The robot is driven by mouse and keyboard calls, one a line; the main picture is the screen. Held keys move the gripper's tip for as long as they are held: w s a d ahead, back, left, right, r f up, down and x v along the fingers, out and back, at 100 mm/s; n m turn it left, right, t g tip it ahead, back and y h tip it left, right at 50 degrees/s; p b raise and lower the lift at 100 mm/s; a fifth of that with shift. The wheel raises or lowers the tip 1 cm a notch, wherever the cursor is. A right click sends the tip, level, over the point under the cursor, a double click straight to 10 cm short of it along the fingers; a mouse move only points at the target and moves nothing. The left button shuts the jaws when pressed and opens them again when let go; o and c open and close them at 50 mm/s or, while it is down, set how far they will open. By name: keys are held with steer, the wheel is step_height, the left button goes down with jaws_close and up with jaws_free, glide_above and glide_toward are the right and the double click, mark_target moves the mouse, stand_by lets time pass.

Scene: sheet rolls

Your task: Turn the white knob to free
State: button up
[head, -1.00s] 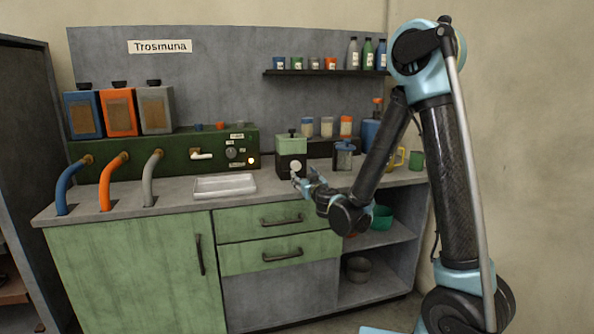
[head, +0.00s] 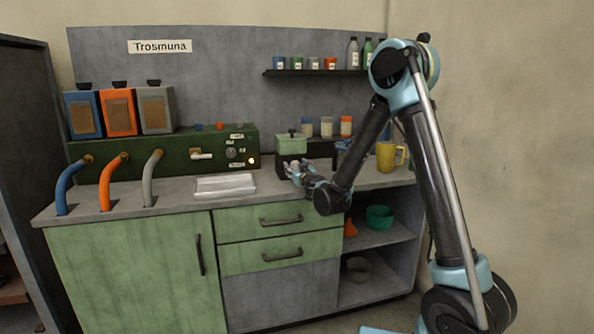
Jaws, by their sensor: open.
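A small grinder-like box with a pale green top (head: 291,144) and a dark lower body stands on the counter, right of the long green machine. The white knob (head: 294,167) is on the front of its dark body, mostly covered by my gripper. My gripper (head: 296,173) is open, with its fingers right at the knob. I cannot tell whether they touch it or how the knob is turned.
A white tray (head: 225,184) lies on the counter to the left. The green machine (head: 180,153) has hoses, a dark dial (head: 231,153) and a lit lamp. A shelf (head: 325,72) with small containers hangs above.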

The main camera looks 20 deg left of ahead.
steer(key=c, duration=1.1)
steer(key=shift+o, duration=0.2)
